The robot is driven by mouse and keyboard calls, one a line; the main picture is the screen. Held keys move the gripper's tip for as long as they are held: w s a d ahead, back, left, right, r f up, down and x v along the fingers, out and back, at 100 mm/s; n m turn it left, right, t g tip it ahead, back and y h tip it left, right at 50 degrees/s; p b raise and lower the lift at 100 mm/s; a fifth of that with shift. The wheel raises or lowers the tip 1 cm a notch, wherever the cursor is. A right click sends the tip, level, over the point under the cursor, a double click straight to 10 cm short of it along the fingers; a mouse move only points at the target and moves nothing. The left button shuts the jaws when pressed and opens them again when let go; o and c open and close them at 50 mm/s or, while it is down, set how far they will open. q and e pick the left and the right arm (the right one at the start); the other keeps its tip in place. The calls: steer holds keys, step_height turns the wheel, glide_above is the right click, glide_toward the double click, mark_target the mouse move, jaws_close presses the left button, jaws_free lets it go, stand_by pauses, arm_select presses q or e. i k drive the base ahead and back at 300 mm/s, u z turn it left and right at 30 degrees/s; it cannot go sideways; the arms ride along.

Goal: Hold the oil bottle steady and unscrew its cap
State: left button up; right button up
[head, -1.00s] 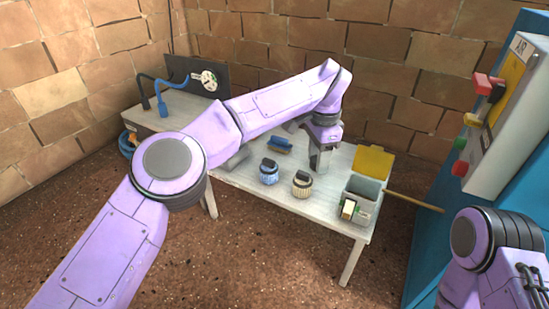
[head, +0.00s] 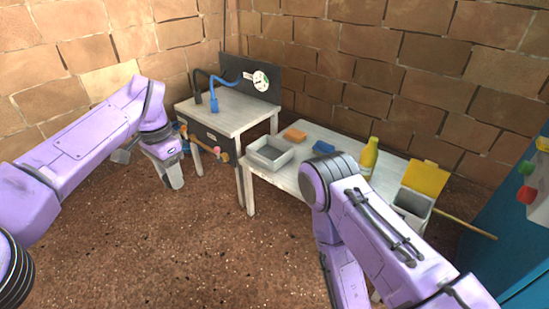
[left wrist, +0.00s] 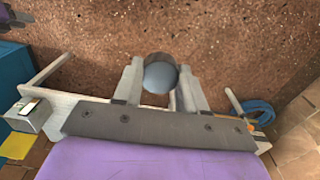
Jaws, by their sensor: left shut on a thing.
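My left gripper (head: 174,180) hangs over the floor at the left, well away from the bottle. In the left wrist view the left gripper (left wrist: 160,90) is shut on a round blue-grey thing (left wrist: 158,74), seen from one end; I cannot tell what it is. My right arm crosses in front of the table, and its gripper is not in view.
The table holds a grey tray (head: 268,158), an orange block (head: 295,134), a blue item (head: 323,147) and a grey box (head: 413,205) with a yellow lid (head: 426,178). A bench (head: 232,118) with hoses and a gauge stands behind at left. Floor is clear between.

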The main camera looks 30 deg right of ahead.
mark_target(369, 154)
steer(key=u, duration=0.05)
steer(key=i, duration=1.8)
steer(key=z, duration=2.7)
